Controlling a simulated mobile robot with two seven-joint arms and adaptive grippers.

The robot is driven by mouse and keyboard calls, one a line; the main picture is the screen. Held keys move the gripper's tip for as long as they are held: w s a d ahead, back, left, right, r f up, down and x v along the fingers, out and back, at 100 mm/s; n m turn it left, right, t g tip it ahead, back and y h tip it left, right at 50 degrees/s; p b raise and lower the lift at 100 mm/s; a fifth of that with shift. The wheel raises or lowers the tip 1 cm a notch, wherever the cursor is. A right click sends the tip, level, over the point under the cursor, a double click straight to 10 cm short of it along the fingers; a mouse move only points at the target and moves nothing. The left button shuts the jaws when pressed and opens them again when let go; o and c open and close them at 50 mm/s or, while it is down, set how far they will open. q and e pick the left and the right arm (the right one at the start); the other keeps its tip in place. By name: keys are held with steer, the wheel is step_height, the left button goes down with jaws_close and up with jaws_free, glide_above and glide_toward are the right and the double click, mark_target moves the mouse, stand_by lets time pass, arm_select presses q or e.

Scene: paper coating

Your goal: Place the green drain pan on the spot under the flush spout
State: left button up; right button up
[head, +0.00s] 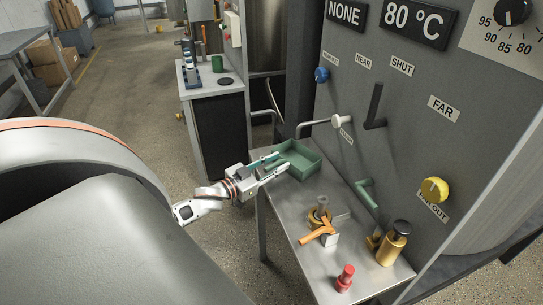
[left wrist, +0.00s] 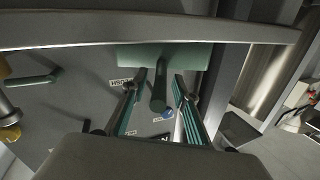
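The green drain pan (head: 304,164) is a shallow rectangular tray on the left end of the metal table, close to the panel. A grey bent spout (head: 314,124) comes out of the panel just above and behind it; the spot under it cannot be made out. My left gripper (head: 273,166) is at the pan's left side, its fingers pointing at it. In the left wrist view the pan (left wrist: 190,55) shows at the top, and its green handle (left wrist: 158,92) lies between the two parted fingers with gaps on both sides. My right gripper is out of view.
On the metal table (head: 300,205) stand a brass fitting with an orange handle (head: 318,235), a gold bottle (head: 393,243) and a red piece (head: 345,278). A green pipe (head: 366,193), a black lever (head: 374,106) and knobs stick out from the panel. A side cabinet (head: 212,90) stands behind.

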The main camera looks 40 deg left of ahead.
arm_select(q)
steer(key=s+a, duration=0.2)
steer(key=s, duration=1)
steer(key=s+d+f+g, duration=0.2)
steer(key=d+f, duration=0.4)
steer(key=d, duration=0.4)
steer(key=s+d+f+g, duration=0.2)
steer(key=s+d+f, duration=0.2)
steer(key=d, duration=0.6)
steer(key=s+d+f+g, duration=0.3)
steer(key=d+f, duration=0.5)
steer(key=d, duration=0.2)
steer(key=shift+s+f+m, duration=0.15)
steer(key=shift+f+m, duration=0.15)
steer(key=shift+m, duration=0.1)
